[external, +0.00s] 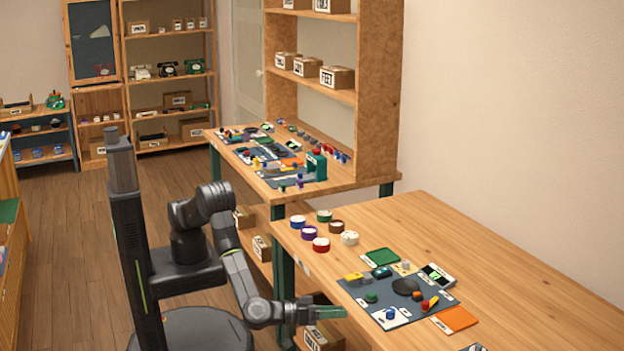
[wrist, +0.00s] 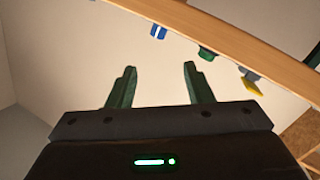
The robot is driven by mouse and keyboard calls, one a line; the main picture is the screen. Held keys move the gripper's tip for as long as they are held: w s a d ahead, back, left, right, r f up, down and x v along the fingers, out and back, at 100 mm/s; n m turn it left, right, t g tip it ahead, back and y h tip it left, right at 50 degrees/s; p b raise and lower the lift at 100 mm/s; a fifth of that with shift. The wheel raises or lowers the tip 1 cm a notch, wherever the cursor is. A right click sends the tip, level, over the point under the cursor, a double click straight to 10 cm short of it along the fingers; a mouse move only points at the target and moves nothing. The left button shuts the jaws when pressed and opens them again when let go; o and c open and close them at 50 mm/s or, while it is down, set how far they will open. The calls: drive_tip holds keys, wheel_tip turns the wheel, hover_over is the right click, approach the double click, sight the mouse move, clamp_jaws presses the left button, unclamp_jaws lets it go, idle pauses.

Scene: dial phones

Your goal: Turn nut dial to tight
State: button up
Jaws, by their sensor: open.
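My gripper (external: 332,312) is held low, just off the near left edge of the workbench, with nothing between its fingers. In the wrist view its two green fingers (wrist: 155,88) stand wide apart. No dial can be read as the nut dial for sure. A blue knob (external: 390,313) on a white labelled card sits at the front of a dark mat (external: 408,290), to the right of my gripper. A green knob (external: 371,297) is on the mat behind it. The wrist view shows a blue knob (wrist: 158,31) and a green one (wrist: 206,53) past the fingertips.
The mat also holds a yellow block (external: 353,278), a black round part (external: 405,286) and a red-orange tool (external: 429,303). An orange card (external: 455,319) and green tray (external: 382,257) lie beside it. Several coloured round containers stand farther back. The bench's right side is clear.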

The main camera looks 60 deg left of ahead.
sight(389, 310)
drive_tip(key=w+d+r+n+g, duration=0.1)
drive_tip(key=w+r+n+g, duration=0.1)
drive_tip(key=n, duration=1.3)
drive_tip(key=w+r+n+g, duration=0.1)
drive_tip(key=r+n+g, duration=0.1)
drive_tip(key=n, duration=1.4)
drive_tip(key=shift+m+y, duration=0.3)
drive_tip(key=shift+y, duration=0.1)
drive_tip(key=x, duration=1.3)
drive_tip(key=shift+w+d+r, duration=0.1)
drive_tip(key=shift+d+r, duration=0.05)
drive_tip(key=shift+r, duration=0.05)
drive_tip(key=c, duration=1)
